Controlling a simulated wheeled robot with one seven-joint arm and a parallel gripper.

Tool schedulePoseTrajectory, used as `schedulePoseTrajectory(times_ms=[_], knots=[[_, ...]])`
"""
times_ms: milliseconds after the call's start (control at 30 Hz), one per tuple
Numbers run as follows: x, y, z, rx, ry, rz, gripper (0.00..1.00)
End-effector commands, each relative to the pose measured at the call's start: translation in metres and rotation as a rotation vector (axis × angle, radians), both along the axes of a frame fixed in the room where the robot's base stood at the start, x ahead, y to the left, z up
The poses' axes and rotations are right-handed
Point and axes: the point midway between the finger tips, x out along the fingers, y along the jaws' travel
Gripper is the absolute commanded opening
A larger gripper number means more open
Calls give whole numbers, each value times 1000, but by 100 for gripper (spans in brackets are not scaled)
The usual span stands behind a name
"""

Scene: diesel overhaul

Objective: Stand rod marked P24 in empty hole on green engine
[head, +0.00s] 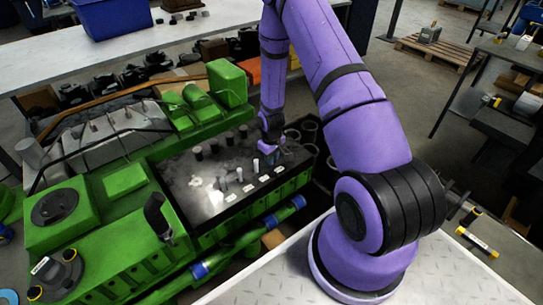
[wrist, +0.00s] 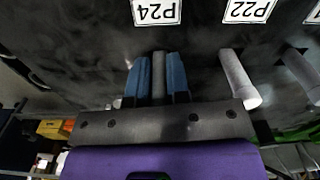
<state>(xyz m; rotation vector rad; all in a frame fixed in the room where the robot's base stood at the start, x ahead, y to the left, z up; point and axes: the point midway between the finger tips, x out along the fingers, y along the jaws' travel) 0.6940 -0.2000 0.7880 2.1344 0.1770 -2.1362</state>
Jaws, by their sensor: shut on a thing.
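The green engine (head: 128,180) fills the left of the head view, with a dark deck (head: 215,200) on top. My gripper (head: 272,155) is low over the deck's right end. In the wrist view my gripper's blue fingers (wrist: 158,70) are shut on a grey rod (wrist: 159,88). A plate reading P24 (wrist: 157,12) is on the deck just beyond the fingertips. No mark shows on the held rod, and its far end and any hole under it are hidden. A pale rod (wrist: 240,80) stands by the plate reading P22 (wrist: 247,10).
Several pale rods (head: 240,174) stand in a row along the deck, close beside my gripper. Dark short posts (head: 198,153) stand behind them. A grey bench (head: 130,50) with a blue bin (head: 108,15) is behind the engine. A metal plate surface (head: 440,275) lies at the front right.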

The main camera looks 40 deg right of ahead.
Motion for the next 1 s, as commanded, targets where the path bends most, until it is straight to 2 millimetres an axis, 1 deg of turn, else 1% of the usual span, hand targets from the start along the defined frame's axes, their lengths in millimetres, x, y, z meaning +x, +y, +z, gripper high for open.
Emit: schedulePoseTrajectory(times_ms=[200, 467, 500, 567, 600, 633, 867, 1000], knots=[[0, 0, -5, -1, -1, 0, 0], [0, 0, -5, 0, -1, 0, 0], [0, 0, -5, 0, -1, 0, 19], [0, 0, -5, 0, -1, 0, 32], [0, 0, -5, 0, -1, 0, 42], [0, 0, -5, 0, -1, 0, 46], [0, 0, -5, 0, -1, 0, 46], [0, 0, 0, 0, -1, 0, 46]])
